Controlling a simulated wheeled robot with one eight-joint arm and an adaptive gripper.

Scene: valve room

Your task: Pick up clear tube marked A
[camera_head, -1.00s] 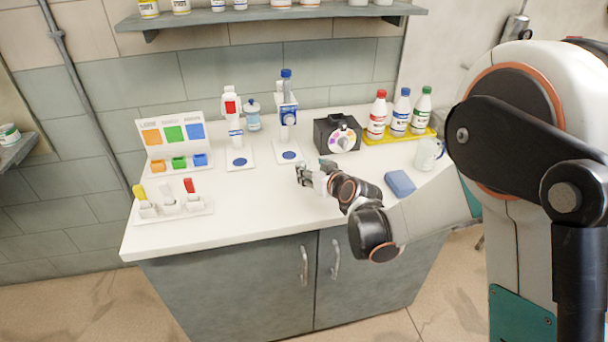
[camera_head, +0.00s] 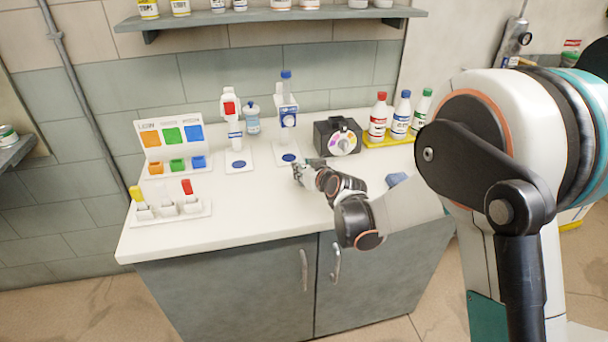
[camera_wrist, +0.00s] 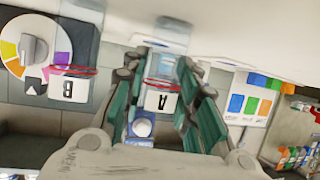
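In the wrist view, a white label marked A (camera_wrist: 161,101), upside down with a red line along it, shows between my fingers. Clear, bluish material (camera_wrist: 161,67) adjoins it. I cannot tell the tube's full outline. A similar label marked B (camera_wrist: 68,88) is to its left by the dial. In the head view the letters are too small to read; two stands, one with a red front (camera_head: 231,108) and one with a blue top (camera_head: 287,100), stand at the back. My gripper (camera_head: 299,172) is open and empty, low over the counter in front of them.
A black dial box (camera_head: 337,138) stands right of the stands, with capped bottles (camera_head: 378,118) beyond it. A small blue bottle (camera_head: 252,120) sits between the stands. At left are a colour card (camera_head: 172,135) and a rack (camera_head: 172,212).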

